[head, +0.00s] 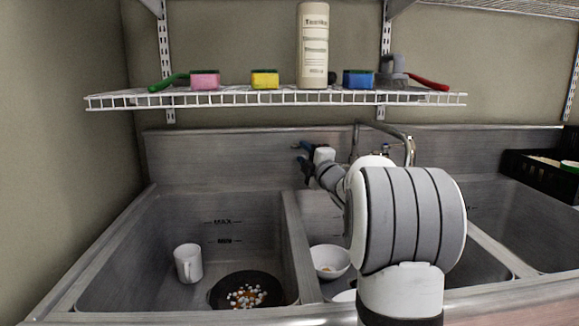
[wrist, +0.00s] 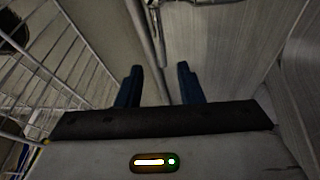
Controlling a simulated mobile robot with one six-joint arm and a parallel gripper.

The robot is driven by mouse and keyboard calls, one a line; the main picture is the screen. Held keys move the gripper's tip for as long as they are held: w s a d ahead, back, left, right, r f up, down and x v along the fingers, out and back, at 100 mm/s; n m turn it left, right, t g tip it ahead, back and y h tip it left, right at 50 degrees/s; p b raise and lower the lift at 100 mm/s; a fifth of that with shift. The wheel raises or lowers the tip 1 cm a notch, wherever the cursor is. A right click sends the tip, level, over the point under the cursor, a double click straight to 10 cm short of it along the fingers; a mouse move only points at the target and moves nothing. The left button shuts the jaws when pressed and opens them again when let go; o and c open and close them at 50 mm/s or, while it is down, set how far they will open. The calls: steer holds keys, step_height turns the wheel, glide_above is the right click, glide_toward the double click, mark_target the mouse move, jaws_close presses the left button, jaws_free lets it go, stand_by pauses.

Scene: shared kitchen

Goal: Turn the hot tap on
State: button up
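The metal tap (head: 408,146) stands at the back of the sink, its spout curving to the right. A small tap fitting with a bluish spot (head: 386,149) shows beside the spout; my arm covers the tap's lower part. I cannot make out a hot handle. My gripper (head: 300,158) is left of the tap, near the sink's back wall, its fingers pointing left. In the wrist view my gripper (wrist: 160,68) has its two blue fingers apart with nothing between them. A metal pipe (wrist: 147,35) runs beyond the fingers there.
A wire shelf (head: 225,98) with sponges, a bottle (head: 313,46) and brushes hangs above. The left basin holds a white mug (head: 188,263) and a dark plate (head: 217,293) with small bits. A white bowl (head: 330,261) sits in the middle basin. A black crate (head: 538,180) stands right.

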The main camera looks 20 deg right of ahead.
mark_target(297, 147)
steer(key=shift+w+d+f+n+y, duration=0.2)
steer(key=shift+w+n+y, duration=0.1)
steer(key=shift+w+n, duration=0.25)
steer(key=x, duration=0.7)
steer(key=shift+a+r, duration=0.1)
steer(key=shift+r, duration=0.1)
steer(key=shift+c, duration=0.5)
jaws_close()
